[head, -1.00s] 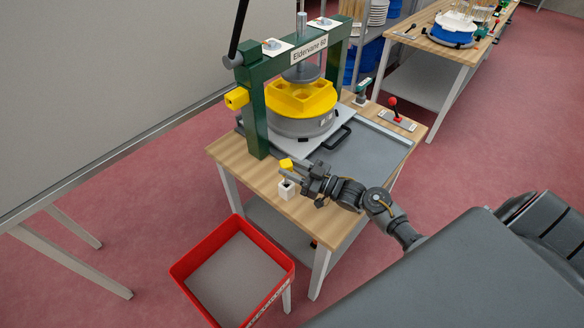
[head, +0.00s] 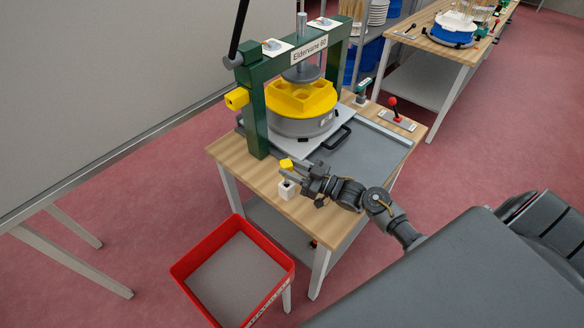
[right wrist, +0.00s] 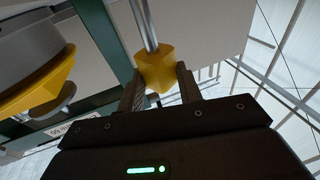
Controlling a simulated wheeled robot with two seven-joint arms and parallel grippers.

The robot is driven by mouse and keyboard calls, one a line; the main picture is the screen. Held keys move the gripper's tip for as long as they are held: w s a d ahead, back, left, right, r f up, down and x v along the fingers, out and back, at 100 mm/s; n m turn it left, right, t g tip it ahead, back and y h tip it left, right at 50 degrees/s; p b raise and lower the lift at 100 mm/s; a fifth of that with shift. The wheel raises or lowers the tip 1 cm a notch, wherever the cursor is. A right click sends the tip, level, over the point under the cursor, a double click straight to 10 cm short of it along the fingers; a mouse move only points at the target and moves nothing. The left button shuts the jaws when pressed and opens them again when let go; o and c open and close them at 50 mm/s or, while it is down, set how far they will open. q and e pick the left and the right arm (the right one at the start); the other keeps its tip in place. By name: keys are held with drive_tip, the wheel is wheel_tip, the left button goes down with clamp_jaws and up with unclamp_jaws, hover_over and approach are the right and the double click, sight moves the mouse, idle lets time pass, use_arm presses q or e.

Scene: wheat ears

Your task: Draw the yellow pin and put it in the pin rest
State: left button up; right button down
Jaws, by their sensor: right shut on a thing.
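My right gripper (head: 303,169) is shut on the yellow pin (head: 286,163) near the front left of the wooden table. In the right wrist view the pin's yellow head (right wrist: 157,68) sits between the two fingers (right wrist: 158,92), with a bare metal shank running away from it. The pin rest (head: 287,189), a small white block with a dark opening on top, stands at the table's front edge. In the head view the pin's head shows just above it; I cannot tell whether the shank is over the opening. My left gripper is not in view.
The green press frame (head: 258,118) stands behind my gripper, with a yellow block (head: 237,98) on its left post and a yellow mould (head: 303,97) under its ram. A grey tray (head: 365,155) lies to the right. A red bin (head: 232,268) is below in front.

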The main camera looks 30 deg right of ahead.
drive_tip(key=shift+f+b, duration=1.45)
drive_tip(key=shift+f, duration=0.35)
drive_tip(key=c, duration=1.1)
unclamp_jaws()
drive_tip(key=shift+c, duration=0.2)
drive_tip(key=shift+o, duration=1.4)
drive_tip(key=shift+f, duration=0.1)
